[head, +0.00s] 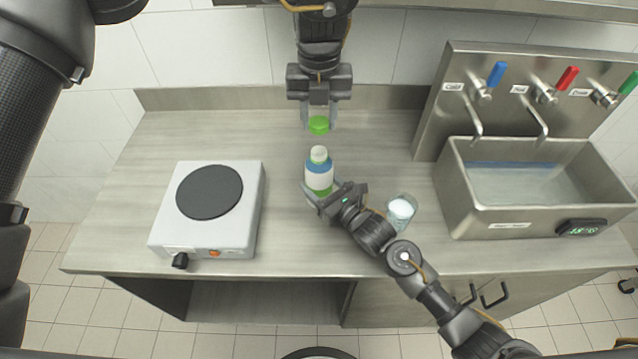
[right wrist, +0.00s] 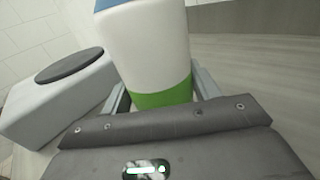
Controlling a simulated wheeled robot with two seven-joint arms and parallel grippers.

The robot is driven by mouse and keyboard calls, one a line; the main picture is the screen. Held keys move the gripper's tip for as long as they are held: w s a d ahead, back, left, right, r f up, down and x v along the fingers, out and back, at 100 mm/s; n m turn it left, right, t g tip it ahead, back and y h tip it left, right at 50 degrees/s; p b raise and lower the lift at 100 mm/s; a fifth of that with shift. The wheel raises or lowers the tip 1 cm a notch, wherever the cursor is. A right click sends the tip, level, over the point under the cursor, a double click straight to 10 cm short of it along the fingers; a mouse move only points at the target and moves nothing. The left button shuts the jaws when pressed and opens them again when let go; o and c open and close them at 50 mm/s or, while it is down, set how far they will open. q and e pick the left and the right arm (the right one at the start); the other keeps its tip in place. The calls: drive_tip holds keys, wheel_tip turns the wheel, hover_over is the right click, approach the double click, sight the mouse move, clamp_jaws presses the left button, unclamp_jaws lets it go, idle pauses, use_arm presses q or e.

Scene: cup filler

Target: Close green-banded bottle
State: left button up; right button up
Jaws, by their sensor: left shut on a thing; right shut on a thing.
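The green-banded bottle (head: 319,177) is upright near the middle of the counter, with a blue band above, a white middle and a green band at its foot. Its white neck is bare. My right gripper (head: 322,191) is shut on the bottle low down; in the right wrist view the bottle (right wrist: 155,55) stands between the fingers (right wrist: 162,95). I cannot tell whether its base touches the counter. My left gripper (head: 319,119) comes down from the top and is shut on a green cap (head: 319,126). The cap is apart from the bottle, beyond its neck in the picture.
A hot plate (head: 208,208) stands on the left of the counter. A glass with white contents (head: 401,211) stands close beside my right arm. A metal sink (head: 530,212) with several coloured taps is at the right.

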sight(319, 152)
drive_tip(key=c, duration=0.3)
use_arm(q)
drive_tip(key=shift+w+f, duration=0.1)
drive_tip(key=shift+f, duration=2.45)
drive_tip(key=shift+f, duration=0.85)
drive_tip(key=shift+f, duration=0.55)
